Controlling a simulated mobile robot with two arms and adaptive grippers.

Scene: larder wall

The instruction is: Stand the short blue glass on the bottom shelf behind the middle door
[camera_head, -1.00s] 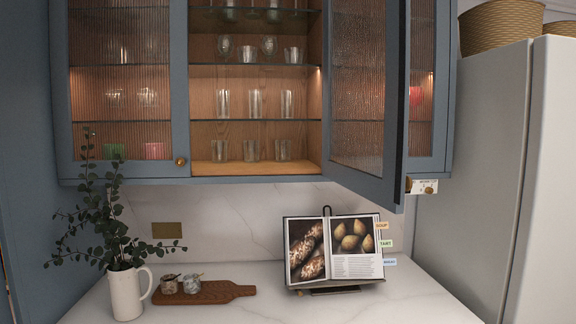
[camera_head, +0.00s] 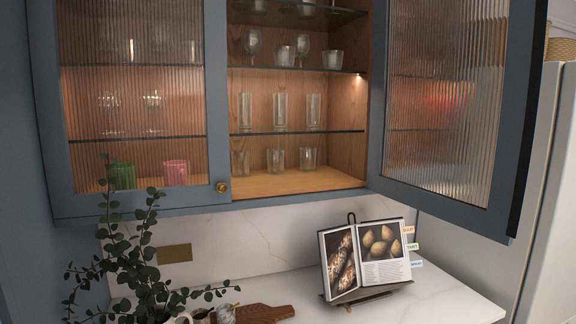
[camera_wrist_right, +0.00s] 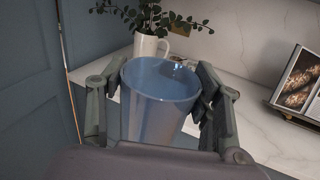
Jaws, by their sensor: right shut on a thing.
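The short blue glass (camera_wrist_right: 158,98) is in the right wrist view, its open rim facing the camera. My right gripper (camera_wrist_right: 160,112) is shut on it, one finger on each side. The middle door (camera_head: 447,100) stands open, swung out to the right in the head view. Behind it, the bottom shelf (camera_head: 300,185) is a wooden board with a row of clear glasses (camera_head: 276,160) toward its back. Its front part is bare. My left gripper is not in view, and my right gripper does not show in the head view.
The left door (camera_head: 135,100) is closed, with a green cup (camera_head: 122,176) and a pink cup (camera_head: 176,173) behind its ribbed glass. Below, the counter holds a plant (camera_head: 145,260), a wooden board (camera_head: 262,313) and a cookbook on a stand (camera_head: 365,260).

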